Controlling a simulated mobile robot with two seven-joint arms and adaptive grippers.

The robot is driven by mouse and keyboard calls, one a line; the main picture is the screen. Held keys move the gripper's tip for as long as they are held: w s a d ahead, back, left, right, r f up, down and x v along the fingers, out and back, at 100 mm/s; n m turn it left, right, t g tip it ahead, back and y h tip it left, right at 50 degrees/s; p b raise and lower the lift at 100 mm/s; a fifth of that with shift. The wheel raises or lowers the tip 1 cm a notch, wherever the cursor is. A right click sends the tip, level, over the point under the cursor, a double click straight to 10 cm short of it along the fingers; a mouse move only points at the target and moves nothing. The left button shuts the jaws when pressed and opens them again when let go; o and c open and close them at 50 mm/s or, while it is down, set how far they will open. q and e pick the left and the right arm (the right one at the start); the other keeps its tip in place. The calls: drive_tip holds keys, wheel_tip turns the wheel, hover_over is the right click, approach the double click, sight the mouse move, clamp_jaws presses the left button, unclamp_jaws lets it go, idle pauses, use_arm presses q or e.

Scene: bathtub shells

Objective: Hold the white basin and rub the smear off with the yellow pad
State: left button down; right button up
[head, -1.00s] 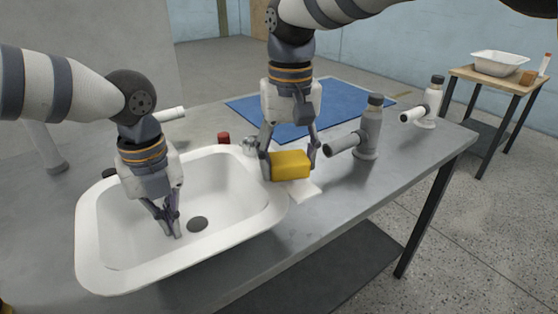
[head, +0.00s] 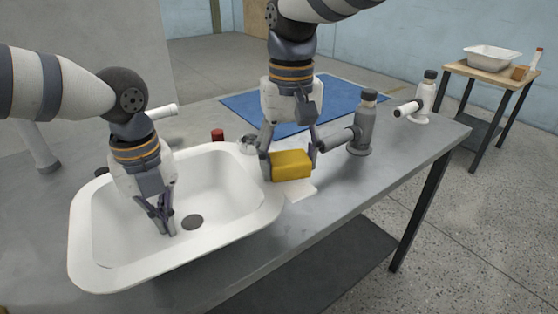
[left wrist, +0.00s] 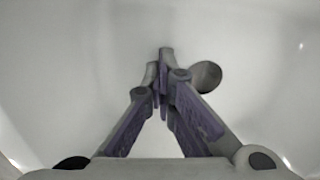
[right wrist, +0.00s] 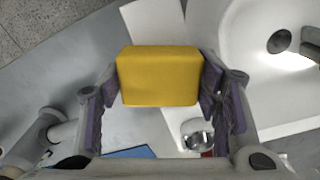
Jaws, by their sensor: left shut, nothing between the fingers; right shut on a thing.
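The white basin (head: 245,208) sits on the grey table at the left. It has a dark drain (head: 192,222). My left gripper (head: 166,232) points down inside the basin, fingers shut and empty, close to the drain. In the left wrist view its closed fingertips (left wrist: 163,75) are beside the drain (left wrist: 205,77). My right gripper (head: 290,160) is shut on the yellow pad (head: 291,165), held above the table just right of the basin. The pad also fills the space between the fingers in the right wrist view (right wrist: 159,76). I cannot make out a smear in the basin.
A white sheet (head: 299,191) lies under the pad. A grey bottle-shaped fixture (head: 363,125) and a white one (head: 424,100) stand to the right. A red-capped item (head: 217,135) and a round metal piece (head: 248,144) are behind the basin. A blue mat (head: 245,106) lies at the back.

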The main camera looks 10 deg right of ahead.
use_arm(q)
drive_tip(key=shift+f, duration=0.25)
use_arm(e)
drive_tip(key=shift+r, duration=4)
